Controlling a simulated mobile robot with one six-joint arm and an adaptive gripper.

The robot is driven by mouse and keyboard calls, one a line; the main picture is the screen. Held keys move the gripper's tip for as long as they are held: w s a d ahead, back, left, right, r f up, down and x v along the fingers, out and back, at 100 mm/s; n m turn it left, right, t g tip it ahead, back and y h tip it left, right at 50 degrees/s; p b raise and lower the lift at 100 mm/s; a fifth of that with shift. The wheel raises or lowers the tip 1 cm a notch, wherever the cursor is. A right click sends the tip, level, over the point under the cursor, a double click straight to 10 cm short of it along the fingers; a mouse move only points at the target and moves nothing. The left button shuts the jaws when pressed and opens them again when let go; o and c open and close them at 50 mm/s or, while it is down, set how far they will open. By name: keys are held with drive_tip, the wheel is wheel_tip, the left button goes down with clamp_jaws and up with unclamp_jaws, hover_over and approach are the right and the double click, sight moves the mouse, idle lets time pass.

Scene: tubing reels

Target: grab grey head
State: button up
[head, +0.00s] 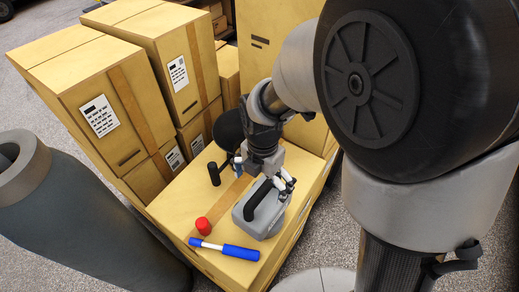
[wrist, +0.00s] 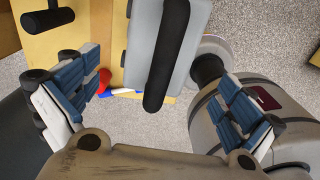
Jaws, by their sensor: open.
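A grey block-shaped head (head: 270,222) with a black bar-like handle on top rests on a cardboard box in the head view. In the wrist view the grey head (wrist: 142,52) sits at the top centre, its black handle (wrist: 167,60) running lengthwise over it. My gripper (head: 263,173) is open above the head's far end. In the wrist view my gripper (wrist: 160,80) has its fingers spread wide, one on each side of the head, with clear gaps. Nothing is held. The head's underside is hidden.
A red cap-like piece (head: 203,225) and a blue-and-white tool (head: 225,248) lie near the box's front edge. A black T-shaped piece (head: 214,173) stands behind them. Tall stacked cartons (head: 95,95) rise at the left and back. Speckled floor lies at the right.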

sight(263, 202)
wheel_tip(263, 202, down, 6)
drive_tip(key=shift+r+b, duration=0.15)
drive_tip(key=shift+b, duration=0.7)
drive_tip(key=shift+d+f+b, duration=0.15)
drive_tip(key=shift+f+b, duration=1.05)
drive_tip(key=shift+f, duration=1.35)
drive_tip(key=shift+f, duration=0.2)
drive_tip(key=shift+c, duration=0.4)
drive_tip(key=c, duration=1.7)
